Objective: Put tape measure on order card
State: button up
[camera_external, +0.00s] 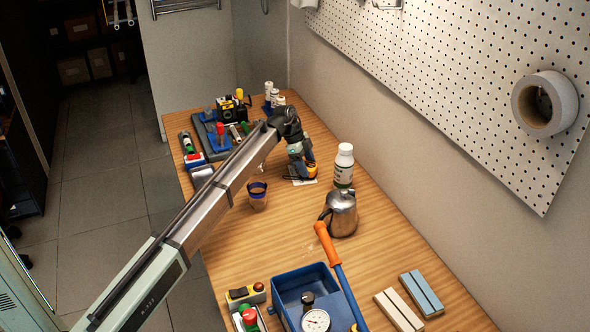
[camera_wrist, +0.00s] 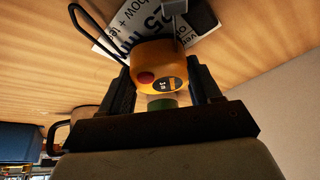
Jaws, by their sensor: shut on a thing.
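The yellow and black tape measure (camera_wrist: 155,72) is between the two fingers of my gripper (camera_wrist: 163,84) in the wrist view, with its wrist loop off to the left. In the external view the tape measure (camera_external: 311,170) shows at the end of my gripper (camera_external: 302,160), low over the table. The order card (camera_wrist: 112,42), white with large black print, lies on the wood right behind and beneath the tape measure. A pale edge of the card (camera_external: 300,181) shows in the external view. I cannot tell whether the tape measure touches the card.
A white bottle (camera_external: 343,166) and a steel pot (camera_external: 341,214) stand to the right. A cup (camera_external: 257,196) stands to the left. A blue tray (camera_external: 282,290) with a gauge is at the front. Bare wood lies between the cup and the pot.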

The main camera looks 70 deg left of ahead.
jog(key=shift+f, duration=0.2)
jog(key=shift+f, duration=0.15)
jog(key=o, duration=1.3)
jog(key=v, duration=1.2)
